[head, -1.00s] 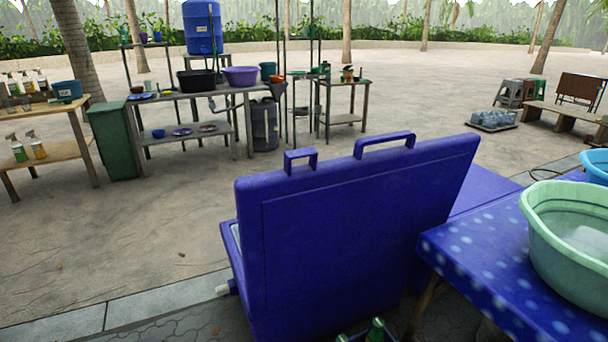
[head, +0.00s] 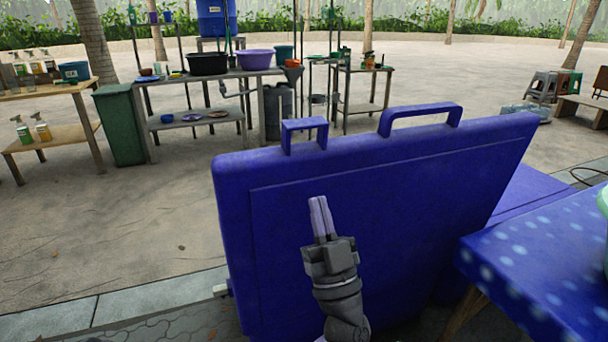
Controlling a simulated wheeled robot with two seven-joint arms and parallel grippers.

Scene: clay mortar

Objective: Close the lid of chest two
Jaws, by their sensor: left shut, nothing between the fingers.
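A large blue chest lid (head: 400,180) stands raised and nearly upright in front of me, with its broad face towards me. Two blue handles (head: 420,118) stick up along its top edge. My left gripper (head: 319,206) points up in front of the lid's face, below the smaller handle. Its fingers are together with nothing between them. I cannot tell whether it touches the lid. The chest body is mostly hidden behind the lid. My right gripper is not in view.
A table with a blue dotted cloth (head: 540,262) stands close on the right. Another blue surface (head: 520,200) lies behind it. Shelves with basins (head: 205,125) and a green bin (head: 120,125) stand further back. Open sandy ground lies to the left.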

